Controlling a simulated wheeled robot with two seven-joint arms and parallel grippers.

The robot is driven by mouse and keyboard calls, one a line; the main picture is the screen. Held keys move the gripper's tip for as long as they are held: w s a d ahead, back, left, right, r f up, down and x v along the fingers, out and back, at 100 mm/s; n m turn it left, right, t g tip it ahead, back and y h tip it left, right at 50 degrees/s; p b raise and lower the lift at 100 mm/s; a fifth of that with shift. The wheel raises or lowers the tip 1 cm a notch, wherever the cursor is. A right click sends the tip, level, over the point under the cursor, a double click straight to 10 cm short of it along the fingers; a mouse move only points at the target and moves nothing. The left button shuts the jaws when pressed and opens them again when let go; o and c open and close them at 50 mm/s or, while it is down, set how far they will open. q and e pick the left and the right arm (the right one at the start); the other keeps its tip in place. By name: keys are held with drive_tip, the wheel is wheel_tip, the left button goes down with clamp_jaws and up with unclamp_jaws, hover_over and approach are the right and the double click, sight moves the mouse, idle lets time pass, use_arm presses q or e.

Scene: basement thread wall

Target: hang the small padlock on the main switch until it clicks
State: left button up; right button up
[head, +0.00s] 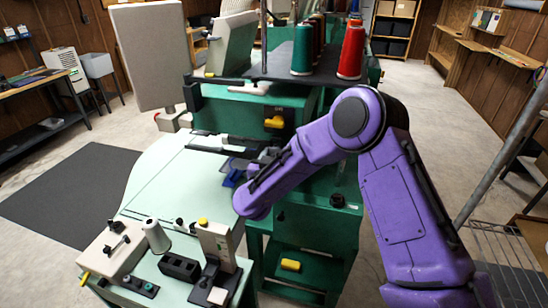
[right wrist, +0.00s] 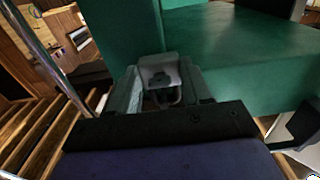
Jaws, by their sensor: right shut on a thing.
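My right gripper (right wrist: 162,92) is shut on a small grey thing (right wrist: 159,70) with a dark loop below it, which looks like the padlock. In the head view, my purple right arm reaches to the middle, and its dark gripper (head: 262,158) is partly hidden by the forearm, close to the green machine. The padlock cannot be made out there. In the right wrist view, a green machine face (right wrist: 235,50) fills the area just beyond the fingers. A yellow fitting (head: 275,122) sits on the machine; I cannot tell whether it is the main switch. My left gripper is not in view.
Green and red thread cones (head: 351,52) stand on the machine top. A pale table (head: 170,180) is left of the gripper, with a blue thing (head: 234,172) near its edge. Small devices and a white cone (head: 156,237) stand in front.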

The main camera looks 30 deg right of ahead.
drive_tip(key=shift+s+r, duration=0.1)
drive_tip(key=shift+s+d, duration=0.1)
drive_tip(key=shift+f, duration=0.25)
idle(0.3)
drive_tip(key=o, duration=1.1)
